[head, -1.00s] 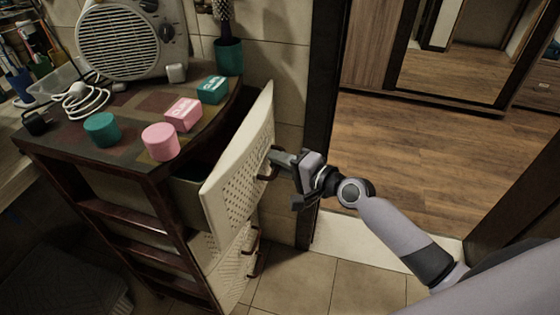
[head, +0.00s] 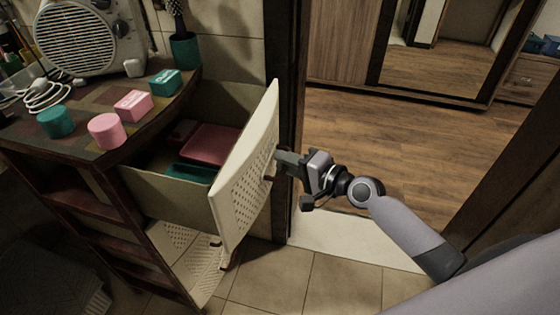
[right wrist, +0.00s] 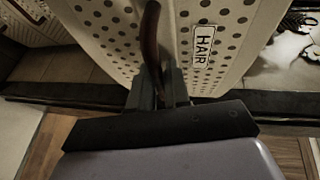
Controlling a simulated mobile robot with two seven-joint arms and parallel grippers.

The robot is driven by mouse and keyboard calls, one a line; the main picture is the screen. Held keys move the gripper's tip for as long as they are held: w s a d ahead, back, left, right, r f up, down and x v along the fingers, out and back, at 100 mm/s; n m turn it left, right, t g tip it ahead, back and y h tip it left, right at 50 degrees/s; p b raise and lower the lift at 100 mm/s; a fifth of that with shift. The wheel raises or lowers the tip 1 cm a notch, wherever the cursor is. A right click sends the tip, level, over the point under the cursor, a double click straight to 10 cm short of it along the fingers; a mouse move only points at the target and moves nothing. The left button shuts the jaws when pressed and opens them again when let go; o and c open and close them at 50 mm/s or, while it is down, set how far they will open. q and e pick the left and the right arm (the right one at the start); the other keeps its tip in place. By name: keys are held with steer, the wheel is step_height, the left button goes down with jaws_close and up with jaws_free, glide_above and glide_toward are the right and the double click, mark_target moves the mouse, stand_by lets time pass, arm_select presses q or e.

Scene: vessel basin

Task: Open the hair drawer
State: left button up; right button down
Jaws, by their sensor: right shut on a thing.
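The hair drawer (head: 247,175) is the top drawer of the dark wooden cabinet and stands pulled well out. Its white perforated front carries a "HAIR" label (right wrist: 203,47) in the right wrist view. Inside the drawer lie a pink container (head: 212,144) and a teal one (head: 190,174). My right gripper (head: 280,160) is at the drawer front, shut on its dark curved handle (right wrist: 150,45). The fingers hide part of the handle. My left gripper is not in view.
The cabinet top (head: 103,100) holds a heater (head: 90,38), a white cable, a teal cup with a brush (head: 184,50), and several small pink and teal boxes. Lower perforated drawers (head: 195,262) are below. A doorway with a dark frame (head: 300,120) stands close behind the drawer front.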

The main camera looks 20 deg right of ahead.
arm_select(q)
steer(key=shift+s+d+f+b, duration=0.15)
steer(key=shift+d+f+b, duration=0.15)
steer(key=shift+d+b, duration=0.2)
arm_select(e)
steer(key=shift+s+d, duration=0.7)
steer(key=shift+d, duration=0.3)
steer(key=shift+s+d, duration=0.65)
steer(key=shift+d, duration=0.3)
steer(key=c, duration=1.4)
jaws_free()
steer(key=shift+c, duration=0.2)
arm_select(q)
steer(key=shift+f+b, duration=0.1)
steer(key=shift+b, duration=0.25)
arm_select(e)
steer(key=v, duration=0.7)
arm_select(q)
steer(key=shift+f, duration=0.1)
arm_select(e)
steer(key=shift+f, duration=0.1)
